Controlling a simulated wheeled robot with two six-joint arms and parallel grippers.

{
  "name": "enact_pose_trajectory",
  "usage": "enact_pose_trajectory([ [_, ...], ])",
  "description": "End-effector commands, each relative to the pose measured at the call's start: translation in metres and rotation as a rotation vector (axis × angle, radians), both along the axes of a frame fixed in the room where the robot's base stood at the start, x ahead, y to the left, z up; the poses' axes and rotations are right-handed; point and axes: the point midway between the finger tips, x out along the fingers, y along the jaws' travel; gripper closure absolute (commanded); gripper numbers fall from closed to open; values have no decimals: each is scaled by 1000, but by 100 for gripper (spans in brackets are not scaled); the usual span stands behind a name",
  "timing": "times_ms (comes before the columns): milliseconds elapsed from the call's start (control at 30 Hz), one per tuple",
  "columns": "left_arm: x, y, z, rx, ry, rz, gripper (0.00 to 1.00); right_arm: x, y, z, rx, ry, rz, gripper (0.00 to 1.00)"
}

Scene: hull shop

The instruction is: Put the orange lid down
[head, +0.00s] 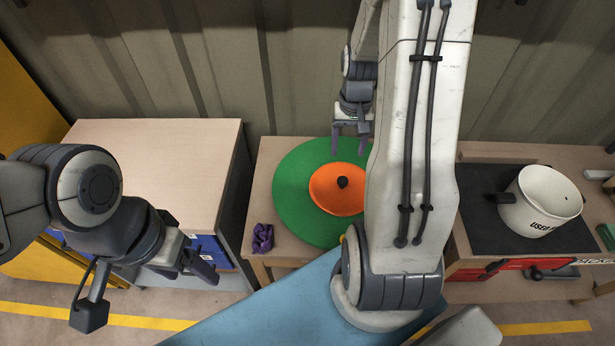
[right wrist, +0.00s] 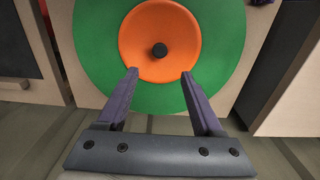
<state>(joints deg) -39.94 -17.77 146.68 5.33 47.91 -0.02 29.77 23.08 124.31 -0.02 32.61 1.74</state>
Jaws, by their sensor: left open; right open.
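The orange lid (head: 332,197) has a black knob at its centre and lies on a round green mat (head: 291,207) on a wooden table. In the right wrist view the lid (right wrist: 180,35) is beyond my fingertips, with green mat all around it. My right gripper (head: 350,143) is open and empty, just behind the lid in the head view; it also shows in the right wrist view (right wrist: 160,75). My left gripper (head: 203,262) is open and empty, at the left, away from the lid. My right arm hides the right part of the mat.
A purple cloth (head: 262,238) lies on the table's front left corner. A white pot (head: 541,201) without a lid stands on a black hob (head: 490,230) at the right. A wooden cabinet (head: 150,165) stands at the left, its top bare.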

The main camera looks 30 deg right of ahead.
Motion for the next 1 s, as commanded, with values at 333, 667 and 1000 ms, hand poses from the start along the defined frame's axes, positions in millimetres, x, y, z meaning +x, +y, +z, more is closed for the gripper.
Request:
enact_pose_trajectory([
  [333, 0, 0, 0, 0, 0, 0, 30, 10, 89, 34, 4, -21, 242, 32],
  [667, 0, 0, 0, 0, 0, 0, 30, -82, 269, 93, 45, -52, 864, 32],
  [1000, 0, 0, 0, 0, 0, 0, 30, -161, 310, 107, 79, -54, 1181, 32],
])
